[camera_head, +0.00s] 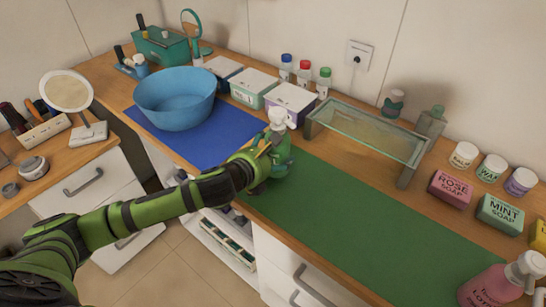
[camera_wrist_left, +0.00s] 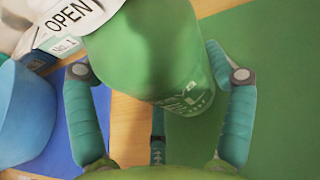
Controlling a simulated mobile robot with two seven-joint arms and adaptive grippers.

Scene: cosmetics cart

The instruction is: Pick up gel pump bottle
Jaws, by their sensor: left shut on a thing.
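The gel pump bottle (camera_head: 283,158) is green with a white pump head, upright near the left end of the green mat. In the left wrist view its green body (camera_wrist_left: 150,50) fills the space between the fingers, with small pale print low on it and a white top marked OPEN. My left gripper (camera_head: 262,160) reaches it from the left and is shut on its body; the wrist view shows a finger of the gripper (camera_wrist_left: 160,76) on each side. The bottle's base is partly hidden, so I cannot tell whether it touches the mat. My right gripper is not in view.
A blue basin (camera_head: 174,99) stands on the blue mat (camera_head: 222,135) to the left. White boxes (camera_head: 288,103) and small capped bottles stand behind. A glass shelf (camera_head: 366,134) stands behind the green mat (camera_head: 370,220), which is mostly clear. A pink pump bottle (camera_head: 492,290) stands at front right.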

